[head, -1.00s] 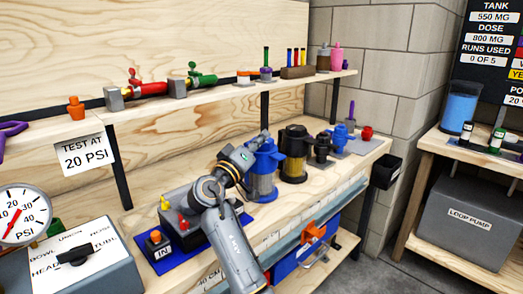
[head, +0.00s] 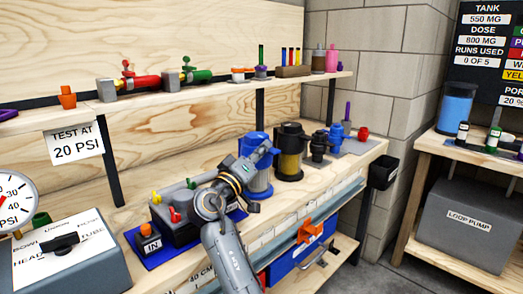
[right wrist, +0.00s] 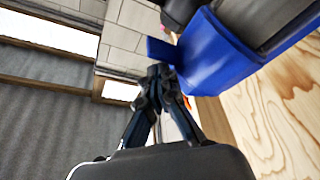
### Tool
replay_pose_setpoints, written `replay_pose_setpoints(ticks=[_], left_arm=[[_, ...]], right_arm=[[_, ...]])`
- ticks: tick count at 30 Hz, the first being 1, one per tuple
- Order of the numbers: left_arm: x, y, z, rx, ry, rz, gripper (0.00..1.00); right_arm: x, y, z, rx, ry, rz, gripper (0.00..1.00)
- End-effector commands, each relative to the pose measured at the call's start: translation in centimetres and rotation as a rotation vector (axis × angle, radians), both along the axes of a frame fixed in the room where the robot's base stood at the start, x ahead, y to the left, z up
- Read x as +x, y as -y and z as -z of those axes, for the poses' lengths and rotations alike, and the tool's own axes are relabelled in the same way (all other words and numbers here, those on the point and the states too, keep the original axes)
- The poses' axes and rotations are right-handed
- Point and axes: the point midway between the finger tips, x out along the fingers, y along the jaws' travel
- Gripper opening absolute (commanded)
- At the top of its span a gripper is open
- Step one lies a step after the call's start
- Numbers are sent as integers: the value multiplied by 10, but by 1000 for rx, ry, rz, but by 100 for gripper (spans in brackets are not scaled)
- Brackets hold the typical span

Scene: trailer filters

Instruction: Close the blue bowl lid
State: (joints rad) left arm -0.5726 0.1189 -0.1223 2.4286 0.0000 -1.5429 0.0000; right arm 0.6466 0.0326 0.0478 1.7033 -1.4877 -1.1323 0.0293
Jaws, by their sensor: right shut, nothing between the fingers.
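The blue bowl is a clear grey-walled canister (head: 258,181) with a blue lid (head: 252,138) at its top and a blue foot. It stands on the bench, left of a black and yellow canister. My right gripper (head: 270,147) is at its upper front and covers part of the lid, so I cannot tell how the lid is seated. In the right wrist view the fingers (right wrist: 160,74) are shut and empty, close beside a broad blue part (right wrist: 212,55) of the bowl; contact is unclear. My left gripper is out of view.
A black and yellow canister (head: 291,153) and small black and blue fittings stand to the right. A shelf (head: 210,92) runs behind. The wooden bench in front is narrow.

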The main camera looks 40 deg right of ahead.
Motion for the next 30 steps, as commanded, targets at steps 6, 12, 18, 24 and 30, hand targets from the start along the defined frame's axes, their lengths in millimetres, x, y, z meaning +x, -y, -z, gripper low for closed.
replay_pose_setpoints(ticks=[6,12,18,24,30], left_arm=[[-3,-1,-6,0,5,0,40],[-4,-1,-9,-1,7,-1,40],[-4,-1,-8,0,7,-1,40],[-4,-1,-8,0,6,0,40],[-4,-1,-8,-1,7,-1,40]], right_arm=[[-2,1,9,6,-4,3,0],[-2,1,12,10,-7,5,0],[-2,2,13,12,-9,6,0],[-2,0,15,13,-12,4,0],[-9,-26,21,12,-10,-1,0]])
